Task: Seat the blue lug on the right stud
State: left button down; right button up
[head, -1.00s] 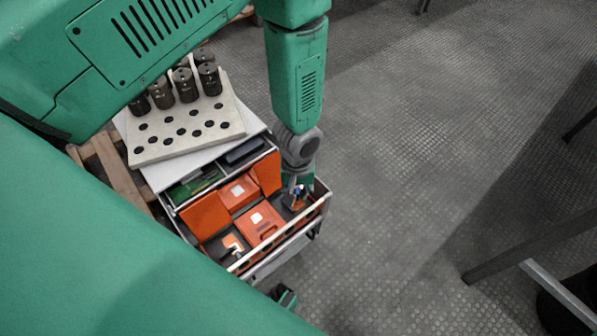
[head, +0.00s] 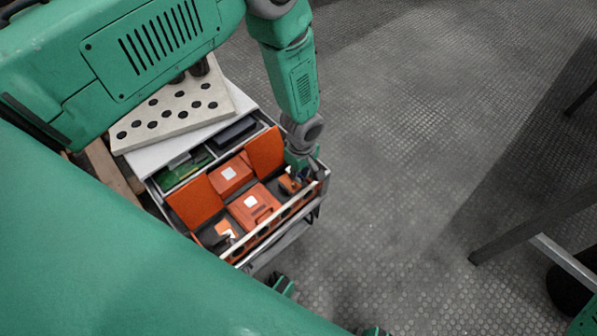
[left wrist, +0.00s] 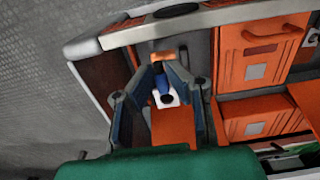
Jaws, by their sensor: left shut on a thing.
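My left gripper (head: 296,172) reaches down into the right end of the open drawer (head: 300,208). In the left wrist view its fingers (left wrist: 163,72) are closed in around a small blue piece, which looks like the blue lug (left wrist: 162,84). An orange-topped piece (left wrist: 162,57) shows at the fingertips, and a white patch lies behind the blue piece. I cannot tell whether the lug touches a stud; the fingers hide the contact. In the head view the arm covers most of this spot. My right gripper does not show.
Orange boxes (head: 254,205) with white labels fill the drawer's middle, with raised orange flaps (head: 264,151) behind. A green board (head: 184,170) lies in a rear compartment. A pale plate with holes (head: 172,113) sits on top. The drawer's front rail (head: 277,222) is close to the gripper.

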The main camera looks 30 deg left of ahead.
aim_at(300, 187)
pick_arm(q)
jog(key=f+b, duration=0.1)
jog(key=d+f+b, duration=0.1)
jog(key=shift+d+f, duration=0.15)
jog(key=shift+f, duration=0.25)
jog(key=f, duration=0.1)
jog(key=a+f+b, duration=0.1)
jog(key=f+b, duration=0.1)
jog(key=shift+a+f, duration=0.25)
jog(key=shift+a, duration=0.1)
jog(key=shift+d+f+b, duration=0.1)
jog(key=shift+f+b, duration=0.1)
jog(key=shift+b, duration=0.25)
jog(key=shift+d+f, duration=0.1)
jog(key=shift+d, duration=0.45)
jog(key=shift+a+f, duration=0.15)
jog(key=shift+a, duration=0.35)
jog(key=shift+d, duration=0.65)
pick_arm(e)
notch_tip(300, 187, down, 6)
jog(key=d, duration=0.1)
pick_arm(q)
jog(key=shift+a, duration=0.25)
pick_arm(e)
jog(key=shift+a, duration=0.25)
